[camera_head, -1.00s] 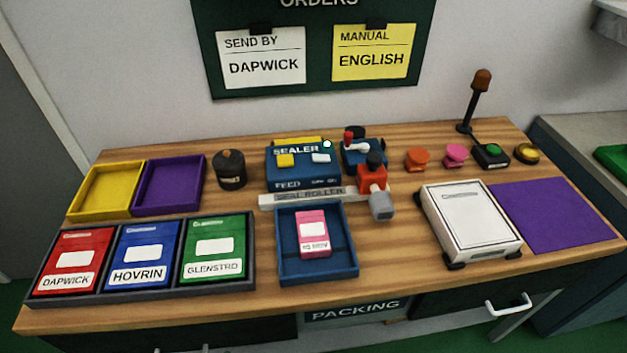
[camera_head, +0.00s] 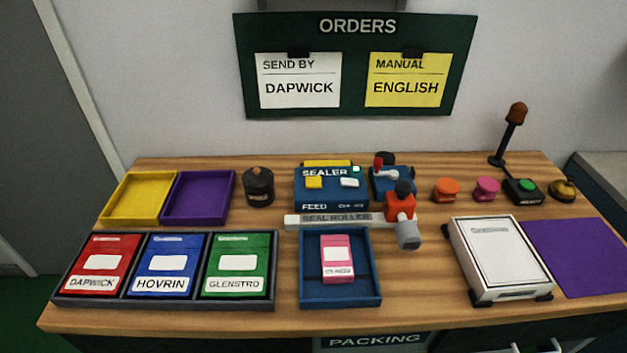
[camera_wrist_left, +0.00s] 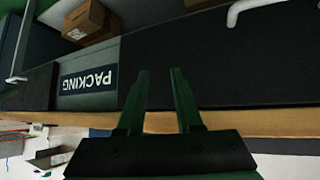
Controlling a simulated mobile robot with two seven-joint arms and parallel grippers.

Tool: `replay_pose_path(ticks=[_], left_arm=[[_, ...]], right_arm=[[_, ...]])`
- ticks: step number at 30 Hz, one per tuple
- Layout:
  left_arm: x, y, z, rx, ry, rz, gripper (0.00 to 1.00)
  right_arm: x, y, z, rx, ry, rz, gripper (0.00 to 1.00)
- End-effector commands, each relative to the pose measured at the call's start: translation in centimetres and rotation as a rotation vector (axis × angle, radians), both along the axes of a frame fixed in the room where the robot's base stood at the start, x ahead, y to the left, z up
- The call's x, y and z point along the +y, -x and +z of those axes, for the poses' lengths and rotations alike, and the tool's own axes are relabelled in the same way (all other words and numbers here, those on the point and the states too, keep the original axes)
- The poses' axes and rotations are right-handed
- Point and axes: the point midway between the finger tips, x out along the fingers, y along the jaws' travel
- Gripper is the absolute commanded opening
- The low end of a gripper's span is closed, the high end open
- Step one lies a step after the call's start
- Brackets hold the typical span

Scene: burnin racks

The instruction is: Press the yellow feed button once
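The yellow feed button (camera_head: 314,182) is on the top of the blue sealer (camera_head: 330,192), on its left side above the word FEED. A white button (camera_head: 349,182) sits to its right on the same sealer. Nothing covers the yellow button. My left gripper (camera_wrist_left: 160,72) shows only in the left wrist view; its two fingers are apart with nothing between them. It is by the front of the bench, near the PACKING label (camera_wrist_left: 88,80), away from the sealer. My right gripper is in neither view.
A blue tray (camera_head: 340,303) with a pink packet (camera_head: 337,257) lies before the seal roller (camera_head: 335,219). Red, blue and green boxes stand in a dark rack (camera_head: 164,302) at left. A red-and-grey tool (camera_head: 401,208) stands right of the sealer. Bare wood (camera_head: 425,265) shows right of the tray.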

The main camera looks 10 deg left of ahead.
Motion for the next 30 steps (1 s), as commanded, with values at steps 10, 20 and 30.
replay_pose_path(ticks=[10,20,30], left_arm=[[-0.01,-0.02,0.01,0.0,0.001,0.001,0.0],[-0.01,-0.03,0.02,0.0,0.001,0.001,0.0],[-0.02,-0.02,0.02,-0.001,0.001,0.001,0.0]], right_arm=[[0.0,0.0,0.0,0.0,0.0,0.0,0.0],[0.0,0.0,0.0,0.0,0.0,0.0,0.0],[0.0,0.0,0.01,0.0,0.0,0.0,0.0]])
